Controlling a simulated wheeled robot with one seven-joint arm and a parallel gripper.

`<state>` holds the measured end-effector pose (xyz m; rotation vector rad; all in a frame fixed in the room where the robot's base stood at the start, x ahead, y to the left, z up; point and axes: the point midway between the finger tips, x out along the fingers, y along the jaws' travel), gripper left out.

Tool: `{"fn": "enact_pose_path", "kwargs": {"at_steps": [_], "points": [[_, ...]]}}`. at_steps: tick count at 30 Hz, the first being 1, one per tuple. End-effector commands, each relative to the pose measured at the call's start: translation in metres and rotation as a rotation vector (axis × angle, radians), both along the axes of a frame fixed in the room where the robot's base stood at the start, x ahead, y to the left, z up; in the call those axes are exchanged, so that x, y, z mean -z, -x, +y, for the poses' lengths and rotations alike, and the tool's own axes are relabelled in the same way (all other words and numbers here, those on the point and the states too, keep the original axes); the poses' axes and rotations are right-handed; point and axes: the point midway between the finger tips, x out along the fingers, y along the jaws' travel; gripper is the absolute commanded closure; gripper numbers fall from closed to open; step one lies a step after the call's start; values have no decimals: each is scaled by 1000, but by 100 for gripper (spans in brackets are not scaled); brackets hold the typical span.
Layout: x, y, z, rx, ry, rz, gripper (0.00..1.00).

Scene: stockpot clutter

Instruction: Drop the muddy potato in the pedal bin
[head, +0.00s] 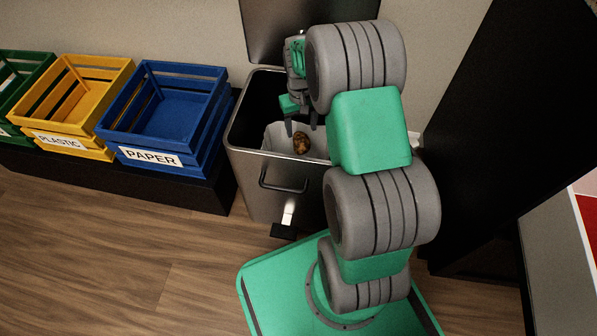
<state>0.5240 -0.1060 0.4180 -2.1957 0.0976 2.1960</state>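The muddy potato (302,143) is a small brown lump. It shows against the light inner wall of the pedal bin, just below my gripper's fingertips. I cannot tell whether it is in the air or resting inside. The pedal bin (252,165) is grey metal with its lid (275,28) raised and a pedal at its front foot. My gripper (301,126) points down over the bin's opening. Its two fingers are apart with nothing between them. My arm hides the right part of the bin.
A blue PAPER crate (153,157), a yellow PLASTIC crate (72,144) and a green crate (28,75) stand on a low black plinth (190,192) left of the bin. A tall black panel (480,140) stands at the right. The wooden floor at the front left is clear.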

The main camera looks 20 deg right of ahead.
Motion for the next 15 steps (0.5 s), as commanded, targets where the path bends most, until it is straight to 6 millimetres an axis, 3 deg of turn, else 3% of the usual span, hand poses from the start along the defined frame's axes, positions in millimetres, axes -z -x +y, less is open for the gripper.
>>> {"fn": "enact_pose_path", "kwargs": {"at_steps": [6, 15], "points": [[0, 0, 0, 0, 0, 0, 24], [-5, 0, 0, 0, 0, 0, 24]]}}
